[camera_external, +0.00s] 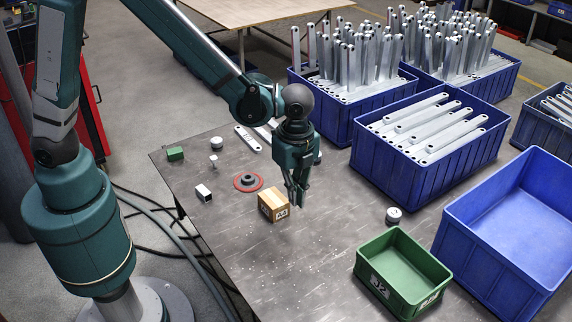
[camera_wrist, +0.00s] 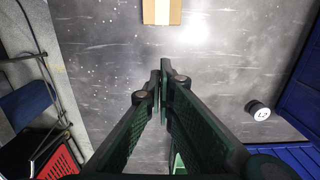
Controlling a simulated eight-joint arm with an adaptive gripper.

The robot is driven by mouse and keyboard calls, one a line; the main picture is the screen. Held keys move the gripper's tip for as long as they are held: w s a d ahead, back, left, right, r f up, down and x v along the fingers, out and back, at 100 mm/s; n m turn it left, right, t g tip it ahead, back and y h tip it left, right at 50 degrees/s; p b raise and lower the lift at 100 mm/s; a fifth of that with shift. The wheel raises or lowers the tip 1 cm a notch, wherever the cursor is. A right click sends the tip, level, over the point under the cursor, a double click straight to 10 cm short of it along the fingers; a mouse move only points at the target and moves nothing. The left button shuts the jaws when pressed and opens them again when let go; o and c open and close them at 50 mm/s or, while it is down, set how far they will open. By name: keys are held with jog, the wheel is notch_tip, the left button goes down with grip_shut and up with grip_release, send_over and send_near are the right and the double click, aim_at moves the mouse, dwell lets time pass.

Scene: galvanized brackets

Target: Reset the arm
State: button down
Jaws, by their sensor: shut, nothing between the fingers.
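My gripper (camera_external: 298,203) points down over the dark metal table (camera_external: 300,270), just to the right of a small cardboard box (camera_external: 267,209). In the wrist view the two fingers of my gripper (camera_wrist: 163,68) are together at the tips with nothing between them. The cardboard box shows at the top edge of that view (camera_wrist: 162,12), apart from the fingers. The height of the fingertips above the table is hard to tell.
Blue crates of galvanized brackets (camera_external: 410,190) stand at the back right. An empty blue crate (camera_external: 490,275) and a green bin (camera_external: 365,288) are at the front right. A red-rimmed disc (camera_external: 248,182), a green block (camera_external: 175,153) and a metal cylinder (camera_external: 393,216) lie on the table.

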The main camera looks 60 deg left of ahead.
jog(key=s+a+r+n+t+h, duration=0.15)
jog(key=a+r+n, duration=0.25)
jog(key=a+r, duration=0.55)
jog(key=a+r+n+t, duration=0.2)
jog(key=a+r+n, duration=0.2)
jog(key=a+r, duration=0.55)
jog(key=s+a+r+n+t, duration=0.1)
jog(key=s+a+n, duration=0.4)
jog(key=a, duration=0.5)
jog(key=s+a+r+n+t+y, duration=0.1)
jog(key=s+a+n, duration=0.4)
jog(key=a, duration=0.6)
jog(key=shift+s+r+t, duration=0.25)
jog(key=shift+s+t, duration=0.6)
jog(key=shift+s, duration=0.1)
jog(key=shift+a+y, duration=0.1)
jog(key=shift+y, duration=0.15)
dwell(2.8)
